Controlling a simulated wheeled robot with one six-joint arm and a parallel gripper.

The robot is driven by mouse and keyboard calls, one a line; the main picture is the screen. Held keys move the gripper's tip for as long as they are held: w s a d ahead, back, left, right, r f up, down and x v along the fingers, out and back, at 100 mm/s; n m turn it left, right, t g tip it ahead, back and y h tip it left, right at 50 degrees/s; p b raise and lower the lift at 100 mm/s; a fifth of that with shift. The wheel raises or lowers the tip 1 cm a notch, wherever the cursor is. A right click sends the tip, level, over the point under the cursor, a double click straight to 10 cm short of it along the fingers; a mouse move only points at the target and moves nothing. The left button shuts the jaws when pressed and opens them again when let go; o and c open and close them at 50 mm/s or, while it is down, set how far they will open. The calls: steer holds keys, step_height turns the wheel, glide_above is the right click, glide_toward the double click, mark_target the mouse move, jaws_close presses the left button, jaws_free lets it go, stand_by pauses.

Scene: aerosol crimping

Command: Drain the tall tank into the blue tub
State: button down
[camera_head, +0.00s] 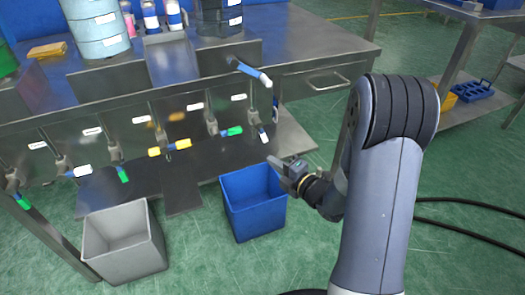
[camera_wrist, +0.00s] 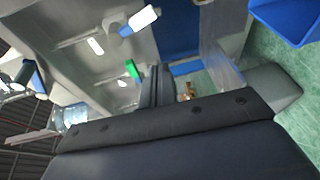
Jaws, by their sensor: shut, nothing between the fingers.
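The blue tub (camera_head: 254,212) stands on the green floor in front of the bench, and a corner of blue, likely the tub, shows at the top right of the wrist view (camera_wrist: 288,20). My gripper (camera_head: 274,166) is shut and empty, over the tub's right rim; its dark fingers also show in the wrist view (camera_wrist: 156,84). Drums stand on the bench: a grey-blue one (camera_head: 100,30) and a dark one (camera_head: 217,20); I cannot tell which is the tall tank. Below hang valves with coloured handles, including a white handle (camera_head: 264,134) and a green handle (camera_head: 234,131) near the tub.
A grey bin (camera_head: 123,243) stands left of the tub. The steel bench (camera_head: 320,45) spans the back, with a blue-and-white lever (camera_head: 252,72) near its front edge. Black cables lie on the floor at right. A side table (camera_head: 455,106) holds a blue caddy (camera_head: 472,92).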

mark_target(260, 130)
steer(key=w+a+f+n+b, duration=0.2)
steer(key=w+a+n+b, duration=0.1)
steer(key=w+a, duration=0.45)
steer(key=shift+w+d+r, duration=0.2)
steer(key=shift+d+r, duration=0.1)
steer(key=shift+d, duration=0.45)
steer(key=shift+w+d+r, duration=0.2)
steer(key=shift+d+r, duration=0.1)
steer(key=shift+d, duration=0.45)
steer(key=shift+w+d+r, duration=0.2)
steer(key=shift+d+r, duration=0.1)
steer(key=shift+d, duration=0.45)
steer(key=shift+w, duration=0.2)
